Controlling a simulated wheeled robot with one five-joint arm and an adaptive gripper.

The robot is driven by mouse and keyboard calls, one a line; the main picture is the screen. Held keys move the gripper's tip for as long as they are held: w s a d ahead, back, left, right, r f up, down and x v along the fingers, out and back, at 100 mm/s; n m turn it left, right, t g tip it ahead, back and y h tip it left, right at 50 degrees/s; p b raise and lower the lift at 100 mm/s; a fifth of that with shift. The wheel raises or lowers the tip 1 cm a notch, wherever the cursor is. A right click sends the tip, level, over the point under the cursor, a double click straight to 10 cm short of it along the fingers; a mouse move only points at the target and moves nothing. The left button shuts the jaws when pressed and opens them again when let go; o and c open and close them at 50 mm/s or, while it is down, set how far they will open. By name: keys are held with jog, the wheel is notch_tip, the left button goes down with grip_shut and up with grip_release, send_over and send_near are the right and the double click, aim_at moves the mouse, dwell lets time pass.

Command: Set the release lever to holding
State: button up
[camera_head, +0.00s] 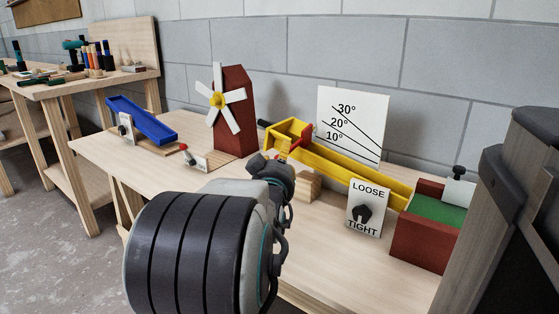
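No part is labelled as the release lever. A small lever with a red knob (184,147) is on a white plate (199,162) in front of the windmill, its knob towards the upper left. A yellow chute (345,168) slopes down to the right, with a red part (306,134) across its upper end. My gripper (283,155) is in front of that upper end and hides some of it. Its fingers are too small and overlapped to read, and I cannot tell whether it touches anything.
A red windmill (234,120) and blue trough (140,119) stand left on the bench. An angle board (352,115) stands behind the chute. A LOOSE/TIGHT dial (363,213) and a red box with green inside (428,245) are right. Bare bench (110,152) shows at left.

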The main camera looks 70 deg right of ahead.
jog(key=shift+o, duration=0.4)
grip_shut()
jog(key=shift+a+r, duration=0.1)
